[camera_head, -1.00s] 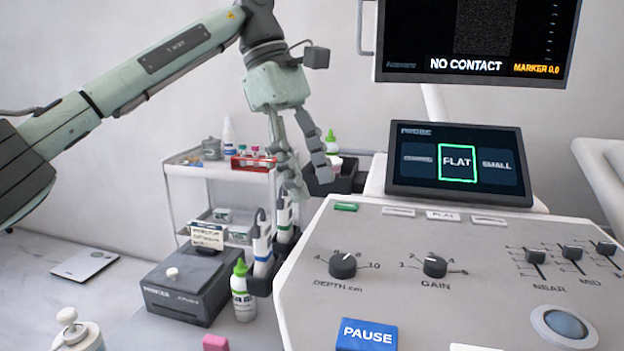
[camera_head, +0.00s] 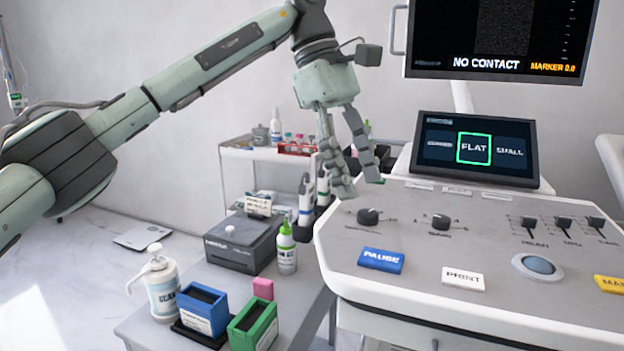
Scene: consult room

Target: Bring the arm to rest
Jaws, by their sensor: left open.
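My left arm (camera_head: 205,72) comes in from the left and reaches over the table. My left gripper (camera_head: 362,188) hangs from it with the fingers pointing down, open and empty. It is above the left edge of the ultrasound console (camera_head: 440,230), in front of the probe holders. The probes (camera_head: 306,200) stand upright in the holders, partly hidden behind the gripper. I cannot tell from this view whether a fingertip touches the console. My right gripper is not in view.
A grey box (camera_head: 240,245), a green-capped bottle (camera_head: 287,252), a pump bottle (camera_head: 162,288), and blue (camera_head: 203,312) and green (camera_head: 253,325) boxes stand on the side table. A white cart (camera_head: 235,156) is behind. The touch screen (camera_head: 476,150) and monitor (camera_head: 490,65) are at right.

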